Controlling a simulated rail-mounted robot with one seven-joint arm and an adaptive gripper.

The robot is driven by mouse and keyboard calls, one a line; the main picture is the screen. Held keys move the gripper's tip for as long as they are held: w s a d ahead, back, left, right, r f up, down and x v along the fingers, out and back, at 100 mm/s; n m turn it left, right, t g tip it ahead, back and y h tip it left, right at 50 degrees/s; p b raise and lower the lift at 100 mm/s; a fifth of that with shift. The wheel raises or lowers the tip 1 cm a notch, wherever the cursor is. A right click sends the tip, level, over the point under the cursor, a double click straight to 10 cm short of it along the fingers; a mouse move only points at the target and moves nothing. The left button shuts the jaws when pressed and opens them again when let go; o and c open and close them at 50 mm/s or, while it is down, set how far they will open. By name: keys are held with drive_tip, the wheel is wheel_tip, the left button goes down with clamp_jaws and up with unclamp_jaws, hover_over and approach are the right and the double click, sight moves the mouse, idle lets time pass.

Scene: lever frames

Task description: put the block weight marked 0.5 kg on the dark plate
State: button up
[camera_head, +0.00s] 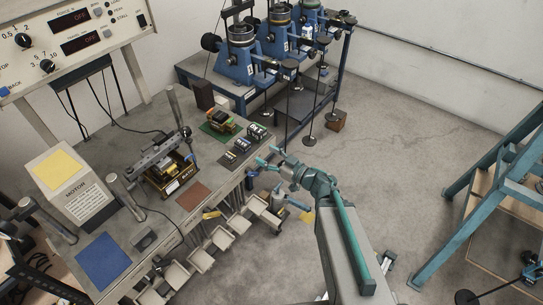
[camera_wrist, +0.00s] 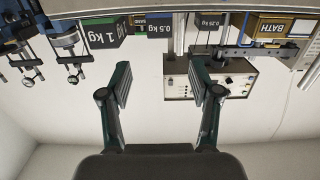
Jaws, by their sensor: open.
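In the wrist view the block marked 0.5 kg (camera_wrist: 158,30) is dark with pale lettering, at the top between my fingers. A green-faced block marked 1 kg (camera_wrist: 102,35) is to its left and a smaller one marked 0.2 kg (camera_wrist: 208,20) to its right. In the head view small dark blocks (camera_head: 242,145) stand on a dark mat (camera_head: 227,160) near the bench edge; their markings are too small to read. This mat may be the dark plate; I cannot tell for sure. My gripper (camera_head: 269,156) is open and empty, just off the bench edge beside these blocks.
A green mat (camera_head: 207,134) with boxes lies behind the blocks. A BATH box (camera_wrist: 280,27), brown mat (camera_head: 192,196), blue mat (camera_head: 103,263) and motor box (camera_head: 85,200) share the bench. Open bins (camera_head: 222,238) hang along its front.

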drive_tip(key=w+d+f+m+t+h, duration=0.1)
drive_tip(key=d+f+m+h, duration=0.6)
drive_tip(key=d+f+h, duration=0.55)
drive_tip(key=s+d+f+m+g+h, duration=0.1)
drive_tip(key=s+d+f+g, duration=0.15)
drive_tip(key=s+f, duration=0.4)
drive_tip(key=s+d+f+m+g+h, duration=0.2)
drive_tip(key=s+f+g, duration=0.2)
drive_tip(key=f, duration=0.5)
drive_tip(key=s+a+f+g, duration=0.1)
drive_tip(key=s+f+g, duration=0.3)
drive_tip(key=s, duration=0.5)
drive_tip(key=s+f+g, duration=0.3)
drive_tip(key=s+f, duration=0.1)
drive_tip(key=s, duration=0.5)
drive_tip(key=s+a+g+y, duration=0.2)
drive_tip(key=s+a+g, duration=0.2)
drive_tip(key=s, duration=0.9)
drive_tip(key=shift+s+a+r+n+g+y, duration=0.2)
drive_tip(key=shift+s+r+n+g+y, duration=0.2)
drive_tip(key=shift+g, duration=0.65)
drive_tip(key=shift+w, duration=0.1)
wheel_tip(320, 180, down, 9)
drive_tip(key=b, duration=0.8)
drive_tip(key=shift+r+b, duration=0.15)
drive_tip(key=shift+b, duration=0.2)
